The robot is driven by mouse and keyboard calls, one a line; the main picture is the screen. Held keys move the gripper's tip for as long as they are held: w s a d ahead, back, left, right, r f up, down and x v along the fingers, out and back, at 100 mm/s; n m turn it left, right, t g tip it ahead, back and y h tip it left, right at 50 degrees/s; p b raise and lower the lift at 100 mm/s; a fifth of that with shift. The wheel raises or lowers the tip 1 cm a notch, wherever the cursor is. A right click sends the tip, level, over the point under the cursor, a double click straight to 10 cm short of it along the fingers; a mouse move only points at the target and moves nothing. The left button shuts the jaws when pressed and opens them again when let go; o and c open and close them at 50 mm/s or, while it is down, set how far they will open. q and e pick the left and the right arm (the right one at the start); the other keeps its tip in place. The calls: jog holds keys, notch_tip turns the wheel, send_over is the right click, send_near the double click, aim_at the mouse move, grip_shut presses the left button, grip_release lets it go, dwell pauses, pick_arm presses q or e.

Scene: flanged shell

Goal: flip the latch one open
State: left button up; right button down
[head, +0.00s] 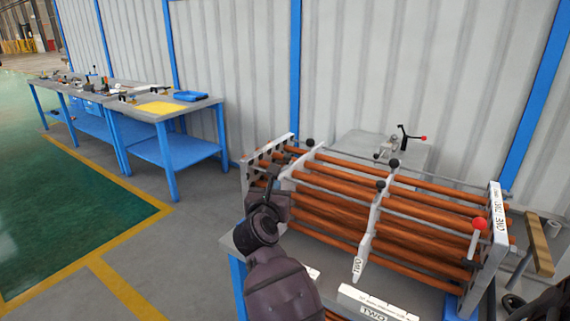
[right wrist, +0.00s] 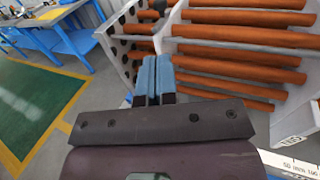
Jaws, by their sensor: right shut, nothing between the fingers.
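The flanged shell is a bundle of orange-brown tubes (head: 330,212) between a left end plate (head: 252,178) and a right end plate (head: 491,262) with lettering that seems to include "ONE". A lever with a red knob (head: 480,224) stands at the right end plate. I cannot tell for certain which part is latch one. A middle plate (head: 366,243) is marked "TWO". My right gripper (head: 271,182) is at the left end of the shell, far from the red knob. In the right wrist view its blue fingers (right wrist: 154,78) are together and empty, beside the perforated end plate (right wrist: 128,42). My left gripper is out of view.
A clamp with a red-tipped handle (head: 405,138) sits on a grey surface behind the shell. Blue-legged workbenches (head: 165,115) stand at the back left. The floor at left is clear.

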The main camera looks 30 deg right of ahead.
aim_at(287, 159)
jog(key=x, duration=1.4)
jog(key=shift+d, duration=0.15)
jog(key=d, duration=0.1)
jog(key=w+d, duration=0.1)
jog(key=shift+w+d, duration=0.1)
jog(key=shift+d, duration=0.3)
jog(key=shift+r, duration=0.1)
